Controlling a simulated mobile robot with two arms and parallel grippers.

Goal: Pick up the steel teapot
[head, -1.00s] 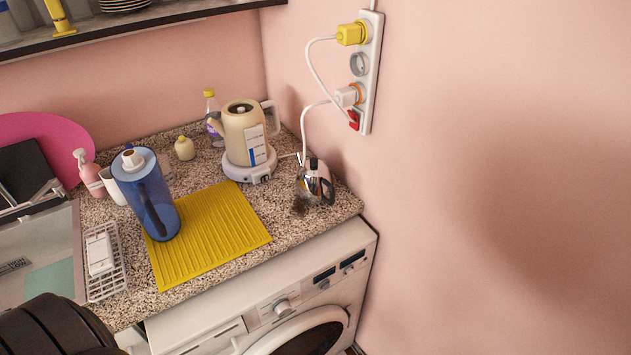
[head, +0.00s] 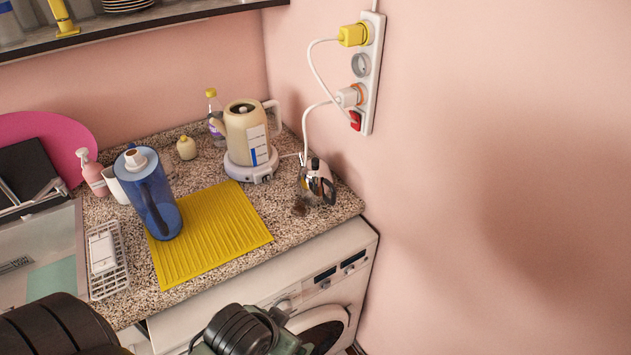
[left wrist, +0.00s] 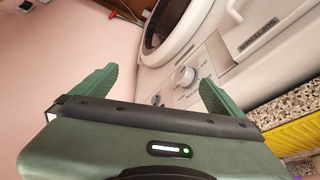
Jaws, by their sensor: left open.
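The steel teapot (head: 316,186) is small and shiny, with a dark knob and handle. It stands upright at the right end of the speckled counter, close to the pink wall, in the head view. My left gripper (left wrist: 155,84) is open and empty in the left wrist view, its green fingers apart in front of the washing machine. In the head view, black and green parts of my left arm show at the bottom, below the counter edge and well apart from the teapot; its fingertips are not clear there. The teapot is not seen in the left wrist view. My right gripper is not in view.
A cream kettle (head: 247,135) on its base stands just left of the teapot, with a white cord nearby. A blue pitcher (head: 150,195) and yellow mat (head: 208,235) lie further left. The washing machine (head: 345,285) is under the counter. A power strip (head: 366,75) hangs above.

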